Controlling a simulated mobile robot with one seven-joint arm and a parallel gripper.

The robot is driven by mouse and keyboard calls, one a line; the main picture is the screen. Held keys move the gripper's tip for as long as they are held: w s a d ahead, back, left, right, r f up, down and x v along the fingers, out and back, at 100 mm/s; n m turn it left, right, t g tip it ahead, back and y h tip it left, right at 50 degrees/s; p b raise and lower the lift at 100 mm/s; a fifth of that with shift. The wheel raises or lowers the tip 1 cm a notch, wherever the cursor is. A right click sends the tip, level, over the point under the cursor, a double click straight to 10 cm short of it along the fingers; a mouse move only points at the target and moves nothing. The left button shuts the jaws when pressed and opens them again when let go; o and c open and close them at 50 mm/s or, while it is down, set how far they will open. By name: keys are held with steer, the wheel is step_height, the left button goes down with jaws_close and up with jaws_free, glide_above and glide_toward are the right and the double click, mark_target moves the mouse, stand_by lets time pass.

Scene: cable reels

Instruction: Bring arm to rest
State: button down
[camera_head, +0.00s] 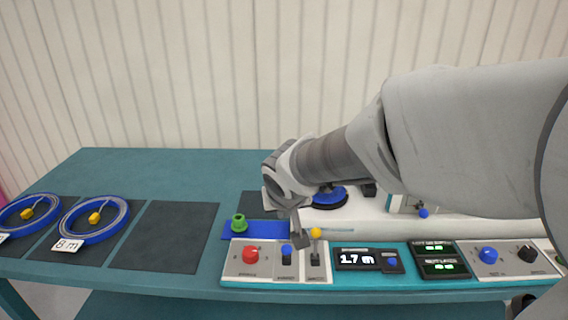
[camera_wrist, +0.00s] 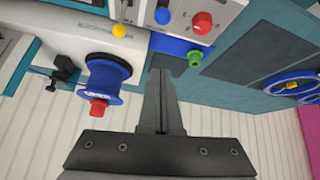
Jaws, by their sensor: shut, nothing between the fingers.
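The blue reel (camera_head: 329,198) shows only partly in the head view.
The teal table (camera_head: 150,165) holds two blue cable coils (camera_head: 92,220) on dark mats at the left. An empty dark mat (camera_head: 165,236) lies beside them. A red button (camera_head: 250,254), a display reading 1.7 m (camera_head: 357,259) and a blue knob (camera_head: 488,255) line the front edge.

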steer(key=s+d+r+p, duration=0.2)
steer(key=s+d+r, duration=0.2)
steer(key=s, duration=0.3)
steer(key=s+d+r+m+g+p, duration=0.1)
steer(key=s+d+r+p, duration=0.2)
steer(key=s+d+r, duration=0.2)
steer(key=s+d+r+m+p, duration=0.1)
steer(key=s+d+r+p, duration=0.2)
steer(key=s, duration=0.6)
steer(key=shift+d+r+g+h, duration=0.3)
steer(key=shift+d+r, duration=0.5)
steer(key=shift+d, duration=0.2)
